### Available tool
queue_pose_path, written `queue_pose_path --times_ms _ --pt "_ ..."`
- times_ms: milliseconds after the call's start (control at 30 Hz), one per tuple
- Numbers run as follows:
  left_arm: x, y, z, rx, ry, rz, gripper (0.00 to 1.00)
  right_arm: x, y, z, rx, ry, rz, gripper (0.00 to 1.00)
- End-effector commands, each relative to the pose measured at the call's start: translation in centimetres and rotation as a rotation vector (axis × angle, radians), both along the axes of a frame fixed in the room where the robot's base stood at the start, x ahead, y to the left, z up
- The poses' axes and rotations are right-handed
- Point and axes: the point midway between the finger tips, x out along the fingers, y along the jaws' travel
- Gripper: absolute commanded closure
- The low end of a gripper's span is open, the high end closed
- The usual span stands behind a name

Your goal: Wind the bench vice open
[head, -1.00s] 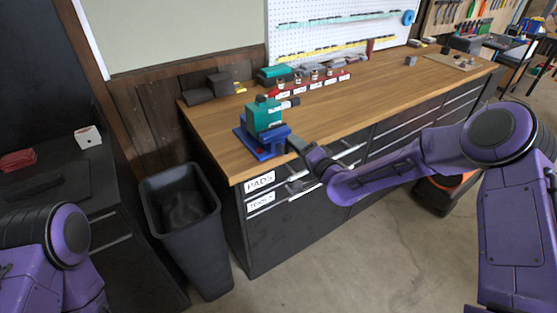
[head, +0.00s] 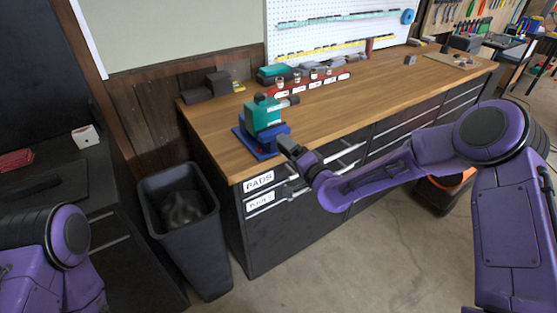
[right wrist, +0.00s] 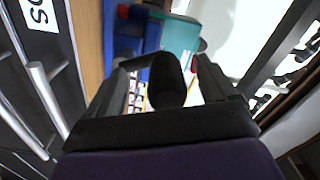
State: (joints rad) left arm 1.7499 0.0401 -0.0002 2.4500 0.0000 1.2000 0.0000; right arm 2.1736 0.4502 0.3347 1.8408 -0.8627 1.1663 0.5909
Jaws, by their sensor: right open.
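The bench vice has a teal body (head: 264,113) on a blue base (head: 250,143) at the near left of the wooden bench. Its teal and blue parts also show in the right wrist view (right wrist: 180,32). My right gripper (head: 286,144) is at the front of the vice, by the bench's front edge. In the right wrist view a dark rounded grip (right wrist: 167,80), apparently the vice's handle, stands between the open fingers (right wrist: 168,88). I cannot tell whether the fingers touch it. My left gripper is out of view; only its arm shows at the lower left.
The wooden bench top (head: 350,110) is mostly clear right of the vice. A red rack (head: 315,82) and a teal box (head: 272,74) stand behind it. Drawer handles (head: 262,200) stick out below the gripper. A black bin (head: 182,220) stands left of the bench.

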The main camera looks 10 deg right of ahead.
Motion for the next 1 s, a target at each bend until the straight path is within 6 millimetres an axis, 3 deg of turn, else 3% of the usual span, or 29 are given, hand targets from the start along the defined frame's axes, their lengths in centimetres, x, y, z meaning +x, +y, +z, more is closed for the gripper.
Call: queue_pose_path --times_ms 233,800,1000 --pt "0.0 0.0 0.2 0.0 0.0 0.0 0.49 -0.5 -0.4 0.1 0.0 -0.001 -0.003 0.15" --pt "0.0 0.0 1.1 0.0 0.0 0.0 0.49 -7.0 -2.8 0.2 0.002 -0.002 -0.003 0.15" --pt "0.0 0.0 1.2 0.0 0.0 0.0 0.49 -8.4 -3.2 0.2 0.002 -0.003 -0.003 0.15"
